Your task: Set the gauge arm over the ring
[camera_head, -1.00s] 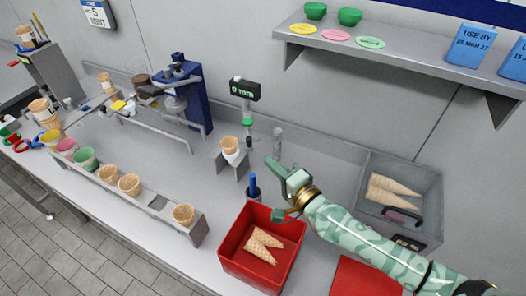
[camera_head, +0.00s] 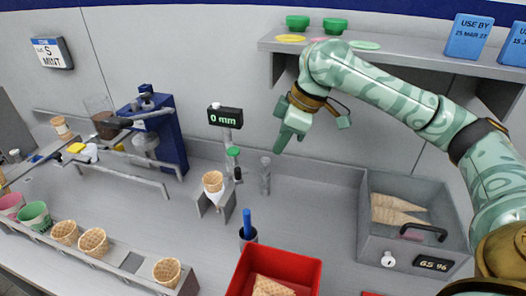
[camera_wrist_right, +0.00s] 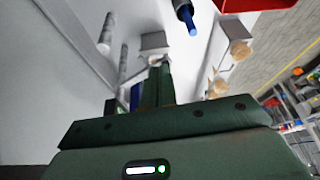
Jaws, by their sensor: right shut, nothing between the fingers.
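The gauge has a black display (camera_head: 226,117) reading 0 mm on a post. Its arm, with a green knob (camera_head: 233,152) and a dark tip (camera_head: 238,174), is low beside the post. A small grey stand (camera_head: 224,201) in front of it holds a wafer cone (camera_head: 213,181); I cannot make out a separate ring, and the cone may hide it. My right gripper (camera_head: 282,143) is shut and empty, pointing down in the air to the right of the gauge. In the right wrist view its fingers (camera_wrist_right: 155,88) are together. My left gripper is not in view.
A short grey post (camera_head: 265,176) stands right of the gauge. A blue-handled tool (camera_head: 247,222) stands in a dark cup, by a red bin (camera_head: 304,267). A grey bin (camera_head: 369,215) with cones is at right. A shelf (camera_head: 385,48) hangs above; a cone rack (camera_head: 118,256) is at left.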

